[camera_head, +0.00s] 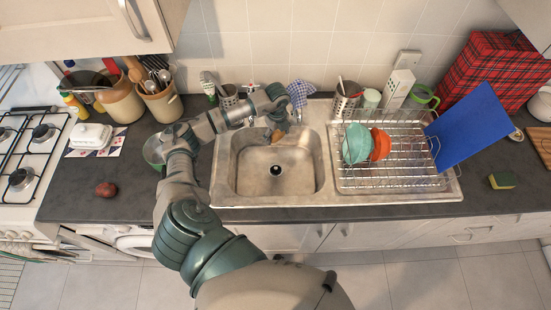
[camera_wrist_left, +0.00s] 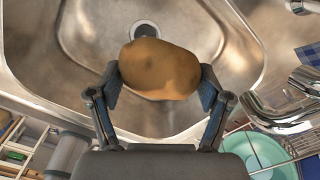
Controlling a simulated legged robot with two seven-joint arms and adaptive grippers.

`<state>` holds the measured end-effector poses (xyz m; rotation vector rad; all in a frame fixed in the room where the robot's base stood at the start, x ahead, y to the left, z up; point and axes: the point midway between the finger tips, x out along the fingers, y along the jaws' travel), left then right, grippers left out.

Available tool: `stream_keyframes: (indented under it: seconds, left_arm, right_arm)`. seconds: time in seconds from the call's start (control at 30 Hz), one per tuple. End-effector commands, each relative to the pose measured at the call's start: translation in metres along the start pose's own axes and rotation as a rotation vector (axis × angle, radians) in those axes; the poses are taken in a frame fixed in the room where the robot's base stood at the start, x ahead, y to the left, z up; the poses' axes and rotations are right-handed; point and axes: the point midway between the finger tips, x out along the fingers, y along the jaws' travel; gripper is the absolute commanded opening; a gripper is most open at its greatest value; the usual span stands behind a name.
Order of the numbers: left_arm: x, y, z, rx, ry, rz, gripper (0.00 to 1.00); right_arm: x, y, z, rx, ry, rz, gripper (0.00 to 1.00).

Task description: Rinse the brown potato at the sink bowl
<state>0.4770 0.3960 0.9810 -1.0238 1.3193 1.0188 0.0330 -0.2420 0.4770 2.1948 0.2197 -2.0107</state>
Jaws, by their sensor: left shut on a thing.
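The brown potato (camera_wrist_left: 160,70) is held between the two fingers of my left gripper (camera_wrist_left: 160,88), which is shut on it. In the wrist view the potato is over the sink bowl (camera_wrist_left: 85,30), with the drain (camera_wrist_left: 145,28) just beyond it. In the head view my left arm reaches across to the back of the sink bowl (camera_head: 250,185), and the potato (camera_head: 277,136) shows small below the gripper (camera_head: 272,128), near the bowl's back edge. The tap (camera_wrist_left: 290,100) is beside the gripper in the wrist view. I see no water running. My right gripper is not in view.
A reddish potato (camera_head: 106,190) lies on the left counter. Utensil pots stand along the back wall.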

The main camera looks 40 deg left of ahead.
Motion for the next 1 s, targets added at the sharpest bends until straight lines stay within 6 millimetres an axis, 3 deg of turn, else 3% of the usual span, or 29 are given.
stream_keyframes:
  seconds: [0.47, 0.83, 1.0]
  left_arm:
    - [-0.001, 0.000, 0.000, 0.000, 0.000, -0.001, 0.35]
    - [-0.037, 0.000, 0.000, 0.000, -0.001, -0.001, 0.35]
    - [-0.042, 0.000, 0.000, 0.000, -0.001, 0.000, 0.35]
  right_arm:
    - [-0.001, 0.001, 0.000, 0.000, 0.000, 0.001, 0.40]
    - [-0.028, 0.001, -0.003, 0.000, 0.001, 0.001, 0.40]
    - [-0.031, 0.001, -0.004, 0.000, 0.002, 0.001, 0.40]
